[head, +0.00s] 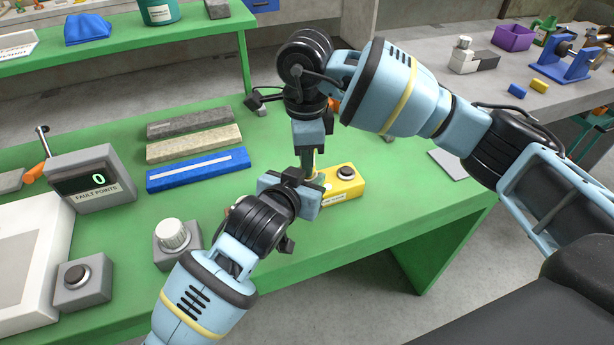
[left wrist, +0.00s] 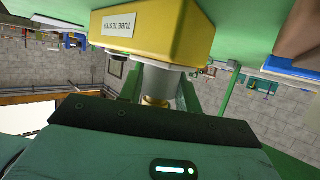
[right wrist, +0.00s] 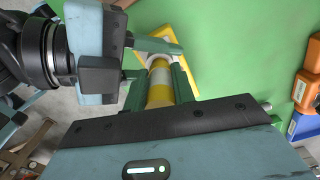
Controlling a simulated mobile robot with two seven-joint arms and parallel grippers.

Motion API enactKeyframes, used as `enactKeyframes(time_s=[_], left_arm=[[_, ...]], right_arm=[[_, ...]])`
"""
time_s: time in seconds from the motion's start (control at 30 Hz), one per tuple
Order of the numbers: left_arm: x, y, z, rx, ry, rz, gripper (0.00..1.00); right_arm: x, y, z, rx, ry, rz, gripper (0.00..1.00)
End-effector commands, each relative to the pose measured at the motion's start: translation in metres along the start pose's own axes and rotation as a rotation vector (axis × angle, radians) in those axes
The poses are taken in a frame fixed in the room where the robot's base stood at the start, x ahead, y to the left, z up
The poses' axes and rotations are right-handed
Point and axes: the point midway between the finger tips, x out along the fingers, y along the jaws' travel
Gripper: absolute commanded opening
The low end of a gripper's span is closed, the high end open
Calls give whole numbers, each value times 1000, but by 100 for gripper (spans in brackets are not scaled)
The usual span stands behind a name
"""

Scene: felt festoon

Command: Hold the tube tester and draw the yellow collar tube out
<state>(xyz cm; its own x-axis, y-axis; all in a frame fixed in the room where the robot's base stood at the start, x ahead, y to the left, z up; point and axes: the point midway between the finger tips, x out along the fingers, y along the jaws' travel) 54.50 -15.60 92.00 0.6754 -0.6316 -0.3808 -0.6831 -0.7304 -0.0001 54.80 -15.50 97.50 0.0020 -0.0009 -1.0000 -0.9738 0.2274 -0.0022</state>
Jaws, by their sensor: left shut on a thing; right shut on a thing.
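The yellow tube tester (head: 347,188), with a dark button on top, sits on the green bench. In the left wrist view its labelled body (left wrist: 150,30) has a grey round socket (left wrist: 158,80) standing out of it. My left gripper (head: 304,184) is shut around this socket from the side. My right gripper (head: 311,142) comes from above and is shut on the yellow collar tube (right wrist: 158,92), which shows yellow with a pale band. The tube stands in line with the socket; how deep it sits is hidden by the fingers. Both grippers are close together.
Grey, beige and blue bars (head: 197,172) lie behind my left arm. The bench's right front is mostly clear.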

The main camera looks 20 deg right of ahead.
Motion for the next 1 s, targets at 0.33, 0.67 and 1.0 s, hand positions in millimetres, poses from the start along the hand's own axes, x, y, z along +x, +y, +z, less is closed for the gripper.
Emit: enactKeyframes(time_s=[0.33, 0.67, 1.0], left_arm=[[1, 0, 6, 0, -12, -1, 6], [1, 0, 6, 0, -14, -1, 6], [1, 0, 7, 0, -14, -1, 6]], right_arm=[[-12, 0, 0, 0, -2, 0, 3], [-23, 0, 0, 0, -1, 0, 3], [-34, 0, 0, -1, -1, 1, 3]])
